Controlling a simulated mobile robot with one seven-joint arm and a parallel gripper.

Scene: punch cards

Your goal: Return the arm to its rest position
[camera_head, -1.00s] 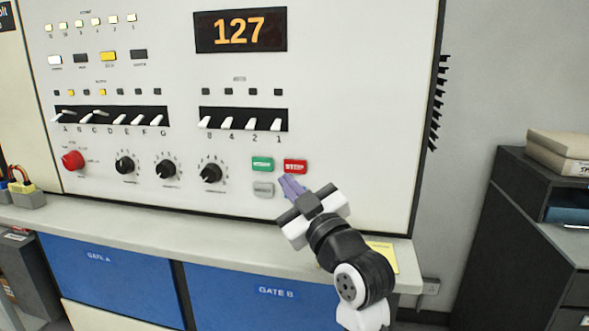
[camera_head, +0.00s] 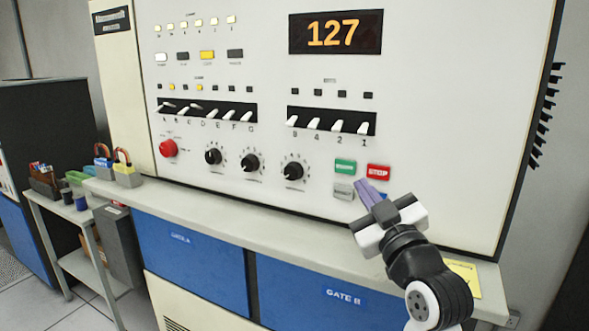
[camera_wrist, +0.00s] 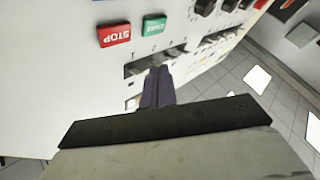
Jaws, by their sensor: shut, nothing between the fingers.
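My gripper (camera_head: 367,192) is shut and empty, with its purple fingers together. In the head view it is in front of the lower right of the white control panel (camera_head: 440,110), just below the green button (camera_head: 345,166) and the red STOP button (camera_head: 378,172). A grey button (camera_head: 343,191) is just left of the fingers. In the wrist view the shut fingers (camera_wrist: 158,88) point at the panel face, with the STOP button (camera_wrist: 114,35) and green button (camera_wrist: 154,26) beyond them. I cannot tell whether the fingertips touch the panel.
The display (camera_head: 335,32) reads 127. A shelf ledge (camera_head: 300,235) runs below the panel, with a yellow note (camera_head: 464,277) near its right end. Blue GATE A (camera_head: 190,255) and GATE B (camera_head: 345,295) fronts are beneath. A side table (camera_head: 75,212) with small items stands at left.

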